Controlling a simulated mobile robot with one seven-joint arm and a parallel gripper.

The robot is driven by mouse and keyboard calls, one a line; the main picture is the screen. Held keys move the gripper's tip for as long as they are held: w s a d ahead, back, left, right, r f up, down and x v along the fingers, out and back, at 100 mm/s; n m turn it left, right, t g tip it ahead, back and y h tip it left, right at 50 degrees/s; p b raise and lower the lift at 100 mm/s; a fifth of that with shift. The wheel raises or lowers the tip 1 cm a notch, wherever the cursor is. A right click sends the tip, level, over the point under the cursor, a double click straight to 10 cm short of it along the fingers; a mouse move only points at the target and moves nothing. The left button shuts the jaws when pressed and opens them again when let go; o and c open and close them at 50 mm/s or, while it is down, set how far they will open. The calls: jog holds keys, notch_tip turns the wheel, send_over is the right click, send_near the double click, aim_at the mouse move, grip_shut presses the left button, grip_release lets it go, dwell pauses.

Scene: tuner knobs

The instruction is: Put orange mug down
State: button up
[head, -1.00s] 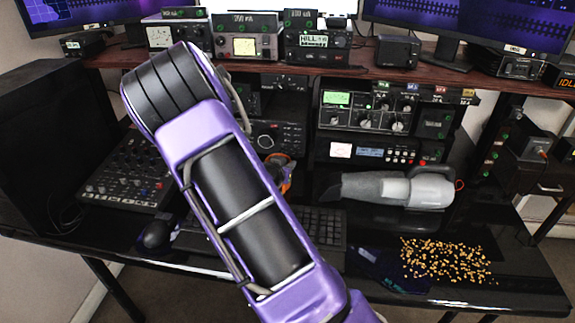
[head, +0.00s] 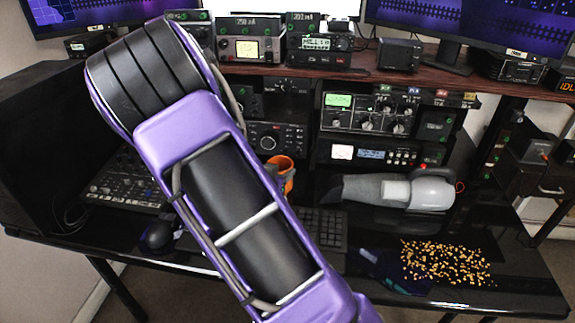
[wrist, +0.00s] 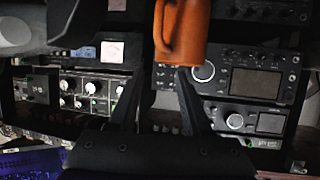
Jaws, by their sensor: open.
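The orange mug (head: 288,184) stands behind the keyboard area in the head view, partly hidden by my arm. It also shows at the top of the wrist view (wrist: 185,32), cut off by the frame edge, with its handle on the left. The wrist picture appears upside down against the head view. My gripper (wrist: 158,72) is open, with its two dark fingers apart. The mug lies just beyond the fingertips, closest to the right finger; I cannot tell whether they touch. The head view hides my gripper behind my arm.
A grey handheld vacuum (head: 390,191) lies right of the mug. Radio equipment (head: 370,125) stands behind. A keyboard (head: 322,228), mouse (head: 158,234) and mixer (head: 118,185) are on the black desk (head: 500,240). Scattered yellow bits (head: 445,262) lie at right, beside a dark blue object (head: 392,270).

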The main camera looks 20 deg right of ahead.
jog(key=v, duration=0.5)
jog(key=shift+s+p, duration=0.1)
jog(key=shift+p, duration=0.3)
